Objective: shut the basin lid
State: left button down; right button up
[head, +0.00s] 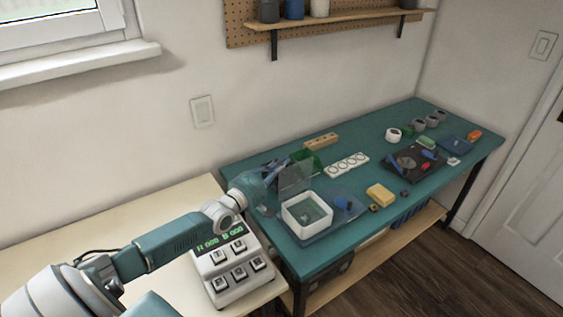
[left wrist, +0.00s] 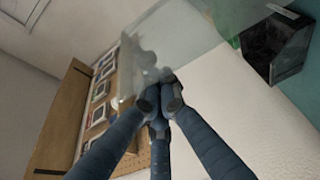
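The white basin (head: 291,221) is an open-topped square box near the left end of the teal bench. Its see-through lid (head: 299,177) stands raised at the basin's back edge, so the basin is open. The lid also shows as a pale clear panel in the left wrist view (left wrist: 190,50). My left gripper (head: 283,163) is at the raised lid, on its left and back side. In the left wrist view its dark blue fingers (left wrist: 165,88) come together at the tips, close to the panel; whether they touch it I cannot tell. My right gripper is not in view.
A button box with a green display (head: 225,243) stands on the pale table below my left arm. A green bin (head: 306,158), a wooden block (head: 321,141), a white strip with rings (head: 347,164) and a yellow sponge (head: 381,195) lie around the basin.

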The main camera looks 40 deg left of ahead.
pick_arm(q)
jog(key=shift+s+d, duration=0.1)
jog(key=shift+s+d+r+m, duration=0.15)
jog(key=shift+d+m, duration=0.1)
jog(key=shift+m, duration=0.15)
jog(key=s+d+f+m+t+h+b, duration=0.1)
jog(key=s+d+f+m+t+h, duration=0.1)
jog(key=s+d+m, duration=0.2)
jog(key=shift+d+f+m+b, duration=0.2)
jog(key=shift+d+m+b, duration=0.2)
jog(key=shift+d+m, duration=2)
jog(key=shift+d+n, duration=0.7)
jog(key=shift+r, duration=0.1)
notch_tip(320, 180, up, 10)
